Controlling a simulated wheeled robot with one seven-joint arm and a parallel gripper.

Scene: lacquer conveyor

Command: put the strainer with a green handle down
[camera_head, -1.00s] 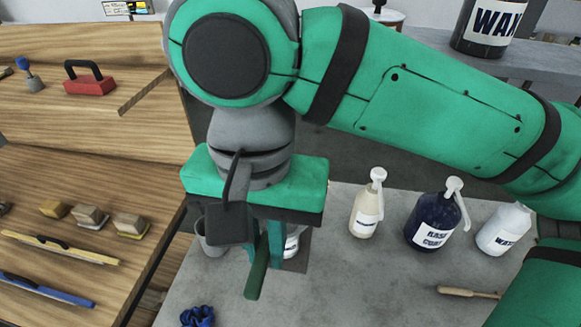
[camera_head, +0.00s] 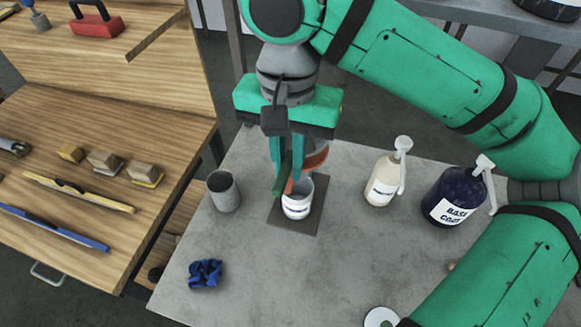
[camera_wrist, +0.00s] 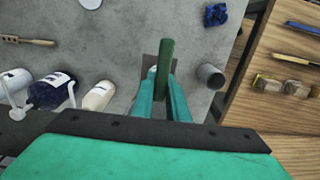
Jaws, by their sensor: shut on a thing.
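The strainer shows as a dark green handle (camera_head: 283,174) and an orange-red part (camera_head: 315,158) behind my fingers. Its handle also shows in the wrist view (camera_wrist: 165,66), sticking out from between the fingers. My gripper (camera_head: 287,168) is shut on the strainer, pointing down over the grey table (camera_head: 250,265). In the head view, it overlaps the rim of a white labelled cup (camera_head: 298,207) on a dark square plate (camera_head: 312,222). My fingers hide most of the strainer, and I cannot tell whether it touches the cup.
A grey cup (camera_head: 224,195) stands left of the plate. A cream pump bottle (camera_head: 381,185) and a dark blue base coat bottle (camera_head: 447,200) stand right. A crumpled blue cloth (camera_head: 205,274) lies front left. A wooden bench (camera_head: 130,130) with tools is at left.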

